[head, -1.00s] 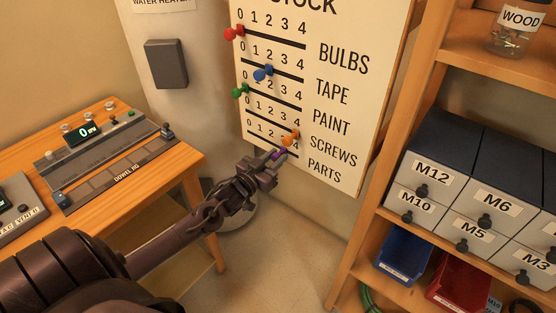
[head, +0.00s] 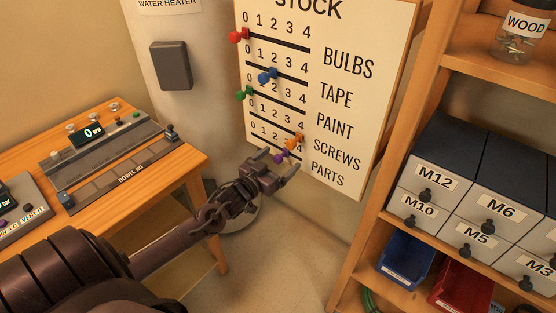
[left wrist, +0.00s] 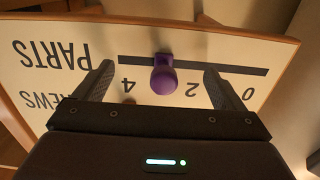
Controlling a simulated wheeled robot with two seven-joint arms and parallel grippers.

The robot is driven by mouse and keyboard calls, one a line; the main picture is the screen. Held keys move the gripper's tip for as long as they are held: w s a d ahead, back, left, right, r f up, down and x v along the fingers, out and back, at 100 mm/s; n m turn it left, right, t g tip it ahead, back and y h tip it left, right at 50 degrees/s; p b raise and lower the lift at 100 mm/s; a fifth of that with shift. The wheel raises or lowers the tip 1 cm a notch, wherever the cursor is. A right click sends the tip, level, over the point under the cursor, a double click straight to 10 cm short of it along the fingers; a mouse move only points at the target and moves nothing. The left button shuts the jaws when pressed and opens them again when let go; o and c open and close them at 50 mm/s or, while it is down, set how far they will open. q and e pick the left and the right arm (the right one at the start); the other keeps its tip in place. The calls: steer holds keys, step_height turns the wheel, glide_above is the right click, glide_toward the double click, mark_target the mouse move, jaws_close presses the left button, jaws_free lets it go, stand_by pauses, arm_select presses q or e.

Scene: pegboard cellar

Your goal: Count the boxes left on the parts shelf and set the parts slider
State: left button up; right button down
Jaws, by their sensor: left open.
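The purple parts slider knob (head: 279,157) is on the lowest slot of the stock board (head: 342,20), beside PARTS. In the left wrist view, the knob (left wrist: 163,78) sits between the 4 and the 2 and covers the 3. My left gripper (head: 277,163) is open, with one finger on each side of the knob and clear space between. Its fingers also show in the wrist view (left wrist: 158,78). My right gripper is not in view. Which shelf is the parts shelf cannot be told here.
Wooden shelving (head: 362,216) at the right holds labelled grey drawers (head: 424,183), a blue bin (head: 406,258) and a red bin (head: 462,287). A wooden bench (head: 178,180) with a control panel stands at the left. Red, blue, green and orange knobs sit on the slots above.

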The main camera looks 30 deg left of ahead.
arm_select(q)
steer(key=shift+s+a+r+p, duration=0.1)
steer(key=shift+s+p, duration=1)
steer(key=shift+s, duration=0.4)
steer(key=s+p, duration=0.3)
steer(key=s, duration=0.3)
steer(key=shift+s+a, duration=0.15)
steer(key=shift+a, duration=0.1)
steer(key=s+f+g+y, duration=0.1)
steer(key=s+f+g, duration=0.4)
steer(key=f, duration=0.8)
steer(key=s+f+g+y, duration=0.2)
steer(key=s+f, duration=0.4)
steer(key=f, duration=0.7)
steer(key=s+d+f+g, duration=0.3)
steer(key=s+f, duration=0.3)
steer(key=s, duration=0.3)
steer(key=s+d+f+m+g+h, duration=0.1)
steer(key=s+d+f+g, duration=0.2)
steer(key=s+d+f, duration=0.3)
steer(key=s+d+f+g, duration=0.4)
steer(key=s+f, duration=0.3)
steer(key=s, duration=0.5)
steer(key=shift+s+d+m+h, duration=0.15)
steer(key=shift+d+m+h, duration=0.2)
steer(key=shift+d, duration=0.3)
